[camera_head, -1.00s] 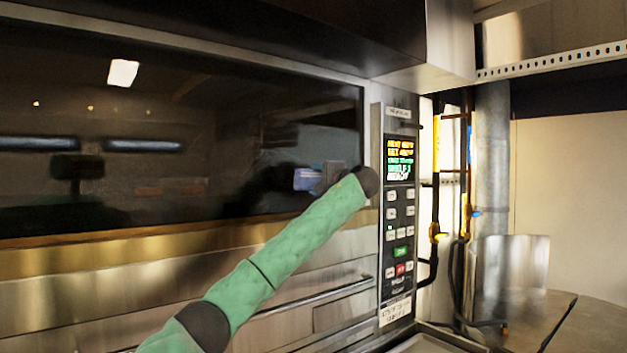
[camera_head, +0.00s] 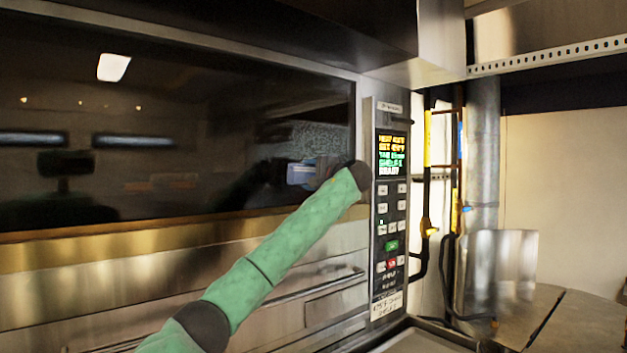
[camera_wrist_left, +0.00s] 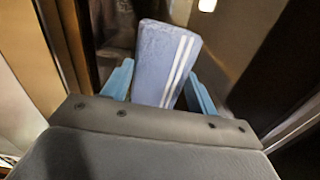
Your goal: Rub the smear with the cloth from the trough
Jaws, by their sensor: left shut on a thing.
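The cloth is pale blue with white stripes and shows in the left wrist view (camera_wrist_left: 165,62). It stands between the blue fingers of my left gripper (camera_wrist_left: 158,78), which is shut on it. In the head view, the cloth (camera_head: 299,173) is a small blue patch at my left gripper (camera_head: 308,172), in front of the dark oven glass. A grey, speckled patch that looks like the smear (camera_head: 318,138) lies on the glass just above the gripper. I cannot tell whether the cloth touches the glass. My right gripper is not in view.
A control panel (camera_head: 390,215) with a lit display stands just right of my left wrist. A steel hood (camera_head: 440,50) juts out above it. Pipes (camera_head: 483,150) and a steel sheet (camera_head: 497,270) stand farther right, by a round worktop (camera_head: 585,320).

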